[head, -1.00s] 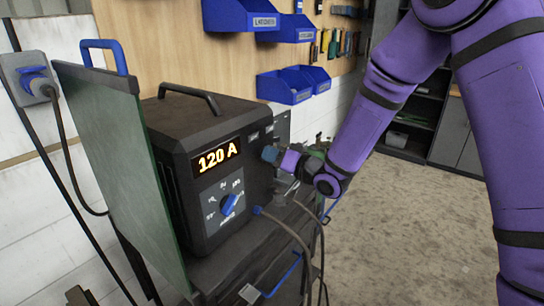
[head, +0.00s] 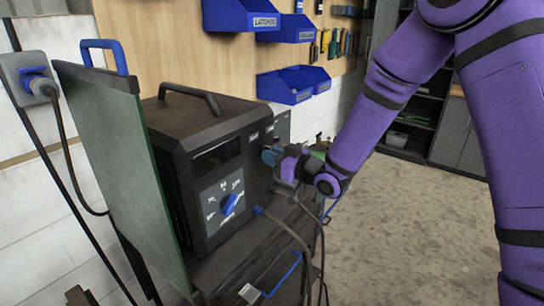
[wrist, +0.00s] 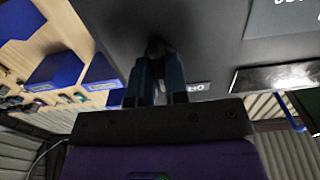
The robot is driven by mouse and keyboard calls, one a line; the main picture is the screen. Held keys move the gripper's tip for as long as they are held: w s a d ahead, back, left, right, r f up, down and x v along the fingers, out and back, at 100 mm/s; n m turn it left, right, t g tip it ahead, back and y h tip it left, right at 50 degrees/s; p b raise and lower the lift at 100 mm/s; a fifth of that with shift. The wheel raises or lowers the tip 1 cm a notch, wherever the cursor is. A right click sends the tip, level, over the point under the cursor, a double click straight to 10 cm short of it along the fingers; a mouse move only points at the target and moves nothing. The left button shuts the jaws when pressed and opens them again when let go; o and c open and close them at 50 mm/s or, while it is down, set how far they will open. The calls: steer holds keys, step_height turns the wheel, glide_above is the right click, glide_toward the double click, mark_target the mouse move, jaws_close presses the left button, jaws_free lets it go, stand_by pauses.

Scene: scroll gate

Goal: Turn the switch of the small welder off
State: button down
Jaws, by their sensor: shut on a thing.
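The small welder (head: 215,150) is a black box with a carry handle on top. Its display (head: 217,157) is dark. A blue dial (head: 230,204) sits on the scale plate below it. My gripper (head: 272,156) is at the right side of the welder's front. In the wrist view its blue fingers (wrist: 157,85) are shut on a small dark switch (wrist: 156,48) on the black front face. In the head view the gripper hides the switch.
A green panel (head: 125,170) with a blue handle stands left of the welder. Cables (head: 290,232) hang from its front. A plugged wall socket (head: 30,78) is at the far left. Blue bins (head: 285,86) hang behind. Open floor (head: 420,230) lies to the right.

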steer(key=shift+n, duration=4)
steer(key=c, duration=1.1)
jaws_free()
steer(key=v, duration=1.1)
